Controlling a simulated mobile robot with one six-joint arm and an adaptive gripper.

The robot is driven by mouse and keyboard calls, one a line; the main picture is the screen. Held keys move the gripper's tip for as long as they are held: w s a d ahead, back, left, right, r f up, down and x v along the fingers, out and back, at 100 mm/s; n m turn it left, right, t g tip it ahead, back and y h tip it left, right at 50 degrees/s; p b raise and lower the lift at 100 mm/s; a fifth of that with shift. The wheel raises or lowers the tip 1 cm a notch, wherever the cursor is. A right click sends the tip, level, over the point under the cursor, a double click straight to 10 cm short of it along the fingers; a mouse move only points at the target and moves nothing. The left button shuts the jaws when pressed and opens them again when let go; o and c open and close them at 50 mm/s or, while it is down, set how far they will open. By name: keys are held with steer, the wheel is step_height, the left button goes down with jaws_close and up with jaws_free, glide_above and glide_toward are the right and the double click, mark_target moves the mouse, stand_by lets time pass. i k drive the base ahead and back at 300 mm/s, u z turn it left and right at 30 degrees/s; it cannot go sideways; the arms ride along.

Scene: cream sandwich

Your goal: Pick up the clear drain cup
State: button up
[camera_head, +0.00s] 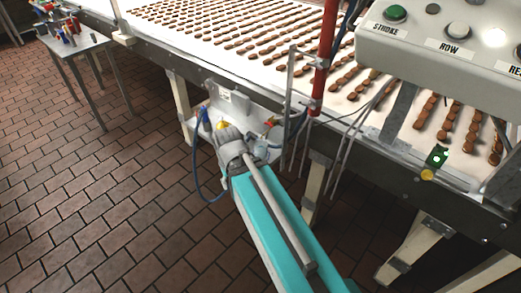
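A small pale, see-through piece (262,150) shows beside the grey end of my arm, under the conveyor's side edge. It may be the clear drain cup, but it is too small and crowded to be sure. My gripper (232,143) seems to be the grey, blurred cluster at the far end of the teal arm link, close to the left of that pale piece. Its fingers cannot be made out, and neither can any contact with the cup. The arm hides part of the fittings there.
A white panel (232,98), blue hoses (198,172) and a yellow knob (222,126) crowd the spot. A red post (324,50) rises at the right. The conveyor (345,103) carries rows of brown pieces. A control box (440,45) overhangs at right.

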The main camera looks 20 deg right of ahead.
mark_target(260, 145)
steer(key=z, duration=0.05)
steer(key=k, duration=0.85)
steer(key=z, duration=0.45)
steer(key=i, duration=1)
steer(key=u, duration=0.1)
